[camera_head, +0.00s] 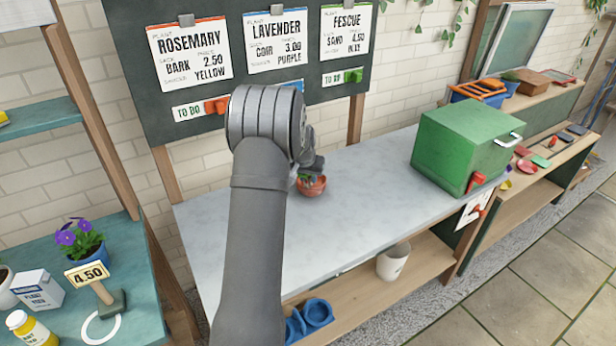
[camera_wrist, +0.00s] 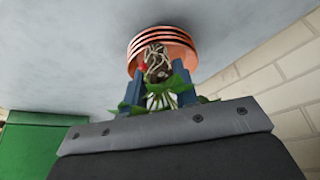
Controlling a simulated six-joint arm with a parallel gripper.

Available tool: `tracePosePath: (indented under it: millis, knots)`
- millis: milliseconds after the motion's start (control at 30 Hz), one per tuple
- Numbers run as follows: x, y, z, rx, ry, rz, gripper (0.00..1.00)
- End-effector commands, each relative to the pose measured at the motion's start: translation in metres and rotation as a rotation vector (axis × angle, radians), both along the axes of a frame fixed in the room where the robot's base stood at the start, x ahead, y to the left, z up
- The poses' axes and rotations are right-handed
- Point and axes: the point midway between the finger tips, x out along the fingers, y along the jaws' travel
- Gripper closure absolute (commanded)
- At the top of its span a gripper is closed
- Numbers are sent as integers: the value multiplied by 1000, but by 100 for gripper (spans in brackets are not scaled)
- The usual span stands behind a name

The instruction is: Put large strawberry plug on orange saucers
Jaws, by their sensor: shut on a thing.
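A strawberry plug (camera_wrist: 157,66) with a dark root ball, pale roots, green leaves and a red berry is between the blue fingers of my gripper (camera_wrist: 158,80) in the wrist view. My gripper is shut on it. A stack of orange saucers (camera_wrist: 183,42) lies right beyond the root ball, which covers part of the stack. I cannot tell whether the root ball touches the saucers. In the head view the orange saucers (camera_head: 314,189) sit on the grey bench top, with green leaves just above them; my arm hides most of the gripper.
A green box (camera_head: 455,145) with a handle stands on the right of the bench (camera_head: 365,200). A chalkboard (camera_head: 130,60) with plant cards stands behind. A white pot (camera_head: 393,262) and blue pots (camera_head: 310,318) are on the lower shelf. The bench between saucers and box is clear.

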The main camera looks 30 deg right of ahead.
Motion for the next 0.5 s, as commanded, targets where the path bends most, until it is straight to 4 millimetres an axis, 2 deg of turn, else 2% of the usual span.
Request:
tracePosePath:
  millis: [100, 133, 233, 500]
  knots:
    - [0, 0, -3, 0, 0, 0, 95]
    - [0, 0, -3, 0, 0, 0, 71]
    - [0, 0, -3, 0, 0, 0, 51]
    - [0, 0, -2, 0, 0, 0, 51]
